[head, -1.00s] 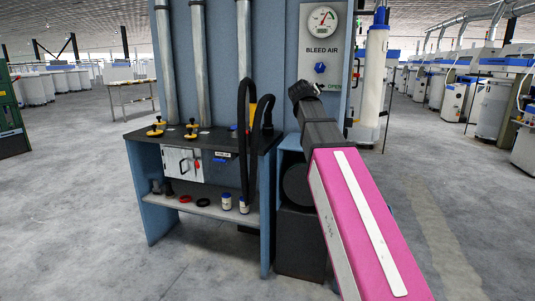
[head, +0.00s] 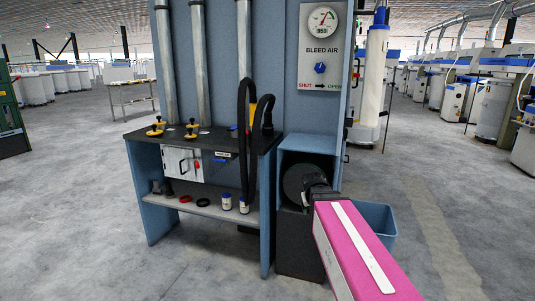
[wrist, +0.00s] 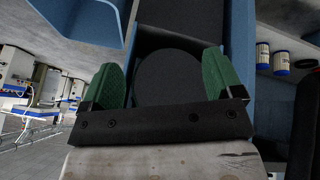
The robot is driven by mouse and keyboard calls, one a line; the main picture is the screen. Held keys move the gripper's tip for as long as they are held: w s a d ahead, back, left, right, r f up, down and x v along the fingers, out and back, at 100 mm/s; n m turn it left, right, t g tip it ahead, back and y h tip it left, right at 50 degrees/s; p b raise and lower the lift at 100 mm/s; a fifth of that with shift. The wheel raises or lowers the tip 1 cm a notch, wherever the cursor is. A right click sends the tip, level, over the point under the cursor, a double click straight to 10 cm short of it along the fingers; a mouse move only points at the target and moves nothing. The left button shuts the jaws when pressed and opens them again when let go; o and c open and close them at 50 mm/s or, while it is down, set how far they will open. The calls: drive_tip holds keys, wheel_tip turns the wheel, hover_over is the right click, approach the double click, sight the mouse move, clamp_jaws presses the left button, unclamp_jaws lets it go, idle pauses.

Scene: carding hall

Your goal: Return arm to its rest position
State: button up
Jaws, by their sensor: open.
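My arm, with its pink link, reaches up from the bottom right in the head view. My gripper (wrist: 160,85) shows in the wrist view with two green fingers wide apart and nothing between them.
A blue bin (head: 378,218) stands on the floor right of the housing. At left is a bench (head: 150,205) with yellow-knobbed parts, a black hose (head: 242,140) and jars (head: 243,205). Above is the BLEED AIR panel (head: 320,45) with a gauge and blue knob. Floor at right is clear.

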drive_tip(key=s+f+m+g+y, duration=0.1)
drive_tip(key=s+f+g, duration=0.4)
drive_tip(key=s+f, duration=1)
drive_tip(key=shift+s+a+f+y, duration=0.25)
drive_tip(key=shift+a+y, duration=0.15)
drive_tip(key=shift+y, duration=0.3)
idle(1.2)
